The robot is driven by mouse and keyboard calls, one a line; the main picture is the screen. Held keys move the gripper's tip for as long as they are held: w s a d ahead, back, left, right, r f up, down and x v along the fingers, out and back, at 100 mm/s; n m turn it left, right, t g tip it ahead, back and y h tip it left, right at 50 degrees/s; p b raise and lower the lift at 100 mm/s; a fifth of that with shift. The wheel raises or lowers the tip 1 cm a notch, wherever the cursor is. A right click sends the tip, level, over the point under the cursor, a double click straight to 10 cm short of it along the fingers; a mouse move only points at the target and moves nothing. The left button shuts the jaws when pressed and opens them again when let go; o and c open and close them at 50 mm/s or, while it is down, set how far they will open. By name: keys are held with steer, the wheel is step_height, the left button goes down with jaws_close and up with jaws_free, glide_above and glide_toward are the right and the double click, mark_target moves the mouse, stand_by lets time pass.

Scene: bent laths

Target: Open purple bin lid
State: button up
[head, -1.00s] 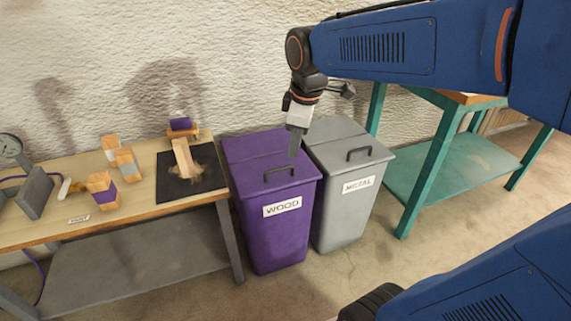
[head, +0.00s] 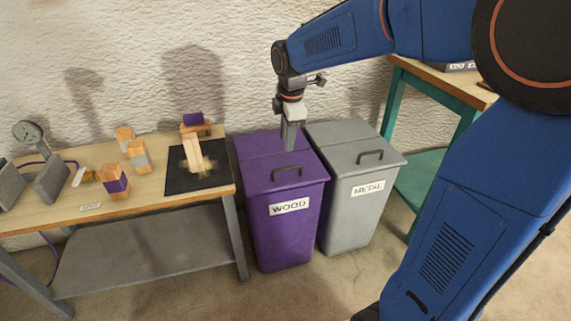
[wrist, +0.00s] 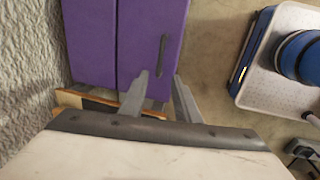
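The purple bin (head: 284,226), labelled WOOD, stands on the floor with its lid (head: 262,176) shut. A dark bar handle (head: 287,171) lies near the lid's front edge.
A grey METAL bin (head: 347,213) stands close on the right. A workbench (head: 150,208) with blocks and a dark mat (head: 180,182) stands left. A teal table (head: 415,175) is at the right. Rough wall runs behind; floor in front of the bins is clear.

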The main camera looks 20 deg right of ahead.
mark_target(285, 170)
steer(key=f, duration=0.4)
steer(key=w+f, duration=0.1)
steer(key=f, duration=0.3)
steer(key=w+f, duration=0.1)
steer(key=f, duration=0.3)
steer(key=shift+w, duration=0.15)
steer(key=shift+c, duration=0.2)
jaws_close()
